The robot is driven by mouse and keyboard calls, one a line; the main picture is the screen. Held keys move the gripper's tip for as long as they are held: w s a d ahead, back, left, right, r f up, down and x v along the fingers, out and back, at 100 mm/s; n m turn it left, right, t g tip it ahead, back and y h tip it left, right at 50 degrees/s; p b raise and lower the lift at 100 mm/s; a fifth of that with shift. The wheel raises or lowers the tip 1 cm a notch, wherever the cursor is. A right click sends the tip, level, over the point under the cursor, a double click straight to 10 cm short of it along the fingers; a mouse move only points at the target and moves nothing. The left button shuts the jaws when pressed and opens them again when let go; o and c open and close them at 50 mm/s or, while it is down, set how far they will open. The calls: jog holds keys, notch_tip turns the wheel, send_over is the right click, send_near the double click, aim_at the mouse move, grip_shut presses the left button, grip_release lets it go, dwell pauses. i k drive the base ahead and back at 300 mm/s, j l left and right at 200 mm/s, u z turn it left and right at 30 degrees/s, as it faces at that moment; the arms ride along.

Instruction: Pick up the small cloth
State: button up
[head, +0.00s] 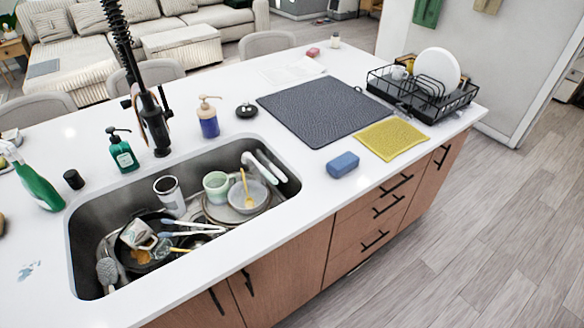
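A small yellow cloth (391,139) lies flat on the white island counter, near its front edge and in front of the black dish rack. Its back left side is close to a large dark grey mat (322,108); I cannot tell whether they touch. A blue sponge (343,165) lies to the left of the cloth. My gripper is not in the head view.
The sink (100,228) on the left holds dishes and utensils. A black dish rack (440,98) with a white plate stands at the counter's right end. Bottles and a tall black faucet (152,120) stand behind the sink. The floor (500,220) at right is clear.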

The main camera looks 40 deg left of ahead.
aim_at(344, 163)
jog(key=u, duration=2.85)
jog(key=z, duration=1.65)
jog(key=i+l, duration=0.15)
jog(key=i, duration=1.25)
jog(key=j+u, duration=0.05)
jog(key=j, duration=0.05)
